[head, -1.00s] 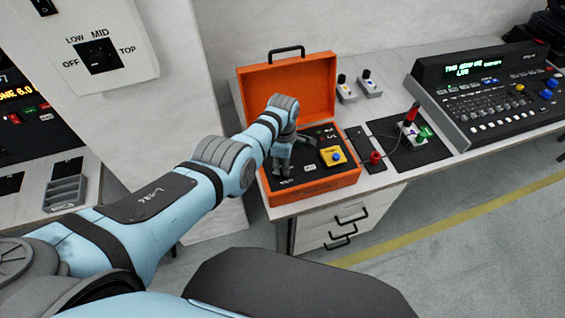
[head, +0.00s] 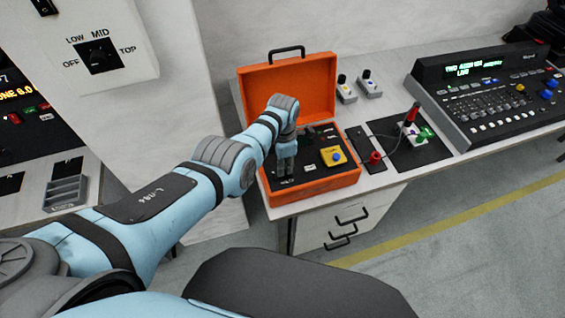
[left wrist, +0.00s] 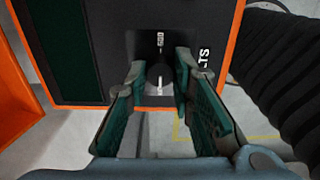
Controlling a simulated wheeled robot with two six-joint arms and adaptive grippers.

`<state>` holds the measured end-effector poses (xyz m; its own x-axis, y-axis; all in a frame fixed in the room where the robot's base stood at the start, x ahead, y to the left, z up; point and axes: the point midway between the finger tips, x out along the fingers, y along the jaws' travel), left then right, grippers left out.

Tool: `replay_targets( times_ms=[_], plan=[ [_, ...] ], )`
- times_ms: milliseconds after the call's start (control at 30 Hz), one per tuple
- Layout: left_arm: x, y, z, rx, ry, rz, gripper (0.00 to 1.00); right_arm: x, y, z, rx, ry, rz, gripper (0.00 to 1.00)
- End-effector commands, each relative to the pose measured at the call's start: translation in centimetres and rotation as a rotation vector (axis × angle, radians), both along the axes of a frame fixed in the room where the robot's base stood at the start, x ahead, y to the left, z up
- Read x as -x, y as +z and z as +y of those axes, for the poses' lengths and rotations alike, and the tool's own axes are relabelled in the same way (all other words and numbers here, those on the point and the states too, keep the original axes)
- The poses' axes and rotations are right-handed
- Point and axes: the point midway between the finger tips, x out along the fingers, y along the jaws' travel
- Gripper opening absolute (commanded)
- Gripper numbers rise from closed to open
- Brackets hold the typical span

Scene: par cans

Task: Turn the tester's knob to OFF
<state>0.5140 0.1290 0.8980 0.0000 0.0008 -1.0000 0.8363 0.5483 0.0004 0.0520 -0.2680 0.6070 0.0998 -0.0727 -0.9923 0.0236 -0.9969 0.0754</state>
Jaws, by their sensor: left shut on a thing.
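The tester is an open orange case (head: 312,203) on the bench, with its lid up at the back and a black panel inside. My left gripper (head: 285,172) reaches down onto the left part of that panel. In the left wrist view its two fingers (left wrist: 160,78) are closed on the sides of a dark round knob (left wrist: 159,74). White markings show above and below the knob, and the letters "LTS" to its right. I cannot read which position the knob points to. In the head view my gripper hides the knob. My right gripper is not in view.
A yellow box with a blue button (head: 332,156) sits on the right of the panel. A red-handled lever unit (head: 411,118) and a mixing console (head: 490,95) stand to the right. A wall panel marked LOW, MID, TOP, OFF (head: 99,55) is at the upper left.

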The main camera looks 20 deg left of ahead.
Motion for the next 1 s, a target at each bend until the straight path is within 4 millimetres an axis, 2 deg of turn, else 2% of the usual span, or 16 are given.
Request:
replay_targets(
  times_ms=[267, 300, 400, 433, 767, 867, 1000],
  plan=[
    [0.2, -0.1, 0.0, 0.001, 0.0, 0.004, 0.0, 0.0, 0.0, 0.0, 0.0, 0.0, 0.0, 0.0],
    [0.2, -0.1, 0.0, 0.001, 0.0, 0.004, 0.25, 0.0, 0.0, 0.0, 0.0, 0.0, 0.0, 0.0],
    [0.1, -0.1, 0.0, 0.001, 0.0, 0.004, 0.41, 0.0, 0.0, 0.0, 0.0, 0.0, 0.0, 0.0],
    [0.1, -0.1, 0.0, 0.0, 0.0, 0.004, 0.43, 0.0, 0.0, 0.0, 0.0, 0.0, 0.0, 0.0],
    [0.0, 0.1, 0.0, 0.001, -0.001, 0.002, 0.43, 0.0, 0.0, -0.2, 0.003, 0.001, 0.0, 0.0],
    [-0.1, 1.0, -0.1, 0.001, -0.002, -0.002, 0.43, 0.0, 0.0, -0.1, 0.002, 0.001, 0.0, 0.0],
    [0.0, 3.4, -0.1, 0.003, 0.0, -0.005, 0.43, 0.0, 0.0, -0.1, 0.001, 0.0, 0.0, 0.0]
  ],
)
